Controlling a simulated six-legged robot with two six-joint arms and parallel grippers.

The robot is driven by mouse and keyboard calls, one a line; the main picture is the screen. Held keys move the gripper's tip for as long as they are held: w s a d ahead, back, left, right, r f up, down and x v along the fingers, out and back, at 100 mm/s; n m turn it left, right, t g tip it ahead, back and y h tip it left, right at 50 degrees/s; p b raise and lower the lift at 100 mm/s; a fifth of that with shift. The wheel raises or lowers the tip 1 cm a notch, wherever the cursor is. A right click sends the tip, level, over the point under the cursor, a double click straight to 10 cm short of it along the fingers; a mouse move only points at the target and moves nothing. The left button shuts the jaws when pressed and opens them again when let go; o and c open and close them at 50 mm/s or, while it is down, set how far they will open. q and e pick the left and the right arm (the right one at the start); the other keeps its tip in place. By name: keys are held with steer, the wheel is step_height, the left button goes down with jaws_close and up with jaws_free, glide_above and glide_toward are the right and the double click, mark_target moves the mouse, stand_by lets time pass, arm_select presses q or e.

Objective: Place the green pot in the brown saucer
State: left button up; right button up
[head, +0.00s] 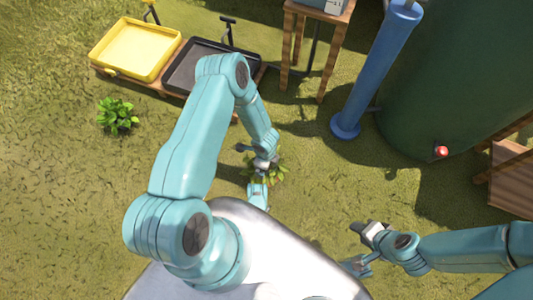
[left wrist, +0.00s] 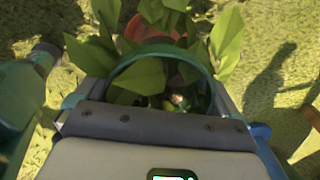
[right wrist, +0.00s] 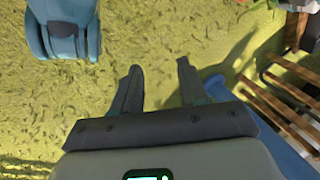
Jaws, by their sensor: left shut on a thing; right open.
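The green pot (left wrist: 155,50) shows in the left wrist view as a dark green rim between my left fingers, with leaves over it. My left gripper (head: 262,164) is shut on this pot. In the head view leaves (head: 276,175) show around the gripper, and my arm hides most of the pot. A brown-orange rounded surface (left wrist: 127,44), which looks like the brown saucer, shows behind the pot's rim, partly covered by leaves. I cannot tell whether they touch. My right gripper (right wrist: 158,85) is open and empty above the grass.
A yellow tray (head: 135,48) and a black tray (head: 190,62) sit on a low wooden stand at the upper left. A leafy plant (head: 117,116) grows on the left. A blue pipe (head: 375,70), a large green tank (head: 465,80) and wooden slats (head: 512,175) stand at the right.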

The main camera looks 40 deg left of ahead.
arm_select(q)
step_height(320, 180, down, 2)
step_height(320, 180, down, 4)
steer(key=b, duration=0.2)
steer(key=shift+f+b, duration=0.2)
steer(key=shift+b, duration=0.15)
steer(key=shift+r, duration=0.15)
arm_select(e)
steer(key=w+f, duration=0.1)
steer(key=w+f+t, duration=0.1)
steer(key=f, duration=0.1)
steer(key=shift+w+d, duration=0.1)
steer(key=shift+d, duration=0.05)
arm_select(q)
steer(key=o, duration=0.9)
steer(key=shift+c, duration=0.2)
step_height(320, 180, up, 11)
steer(key=p, duration=0.5)
steer(key=shift+r+p, duration=0.2)
steer(key=shift+p, duration=0.1)
steer(key=shift+r, duration=0.3)
arm_select(e)
steer(key=s+r+g, duration=0.1)
steer(key=s+r, duration=0.3)
steer(key=r, duration=0.1)
steer(key=shift+a+r+g, duration=0.25)
steer(key=shift+a+g, duration=0.05)
steer(key=shift+a, duration=0.1)
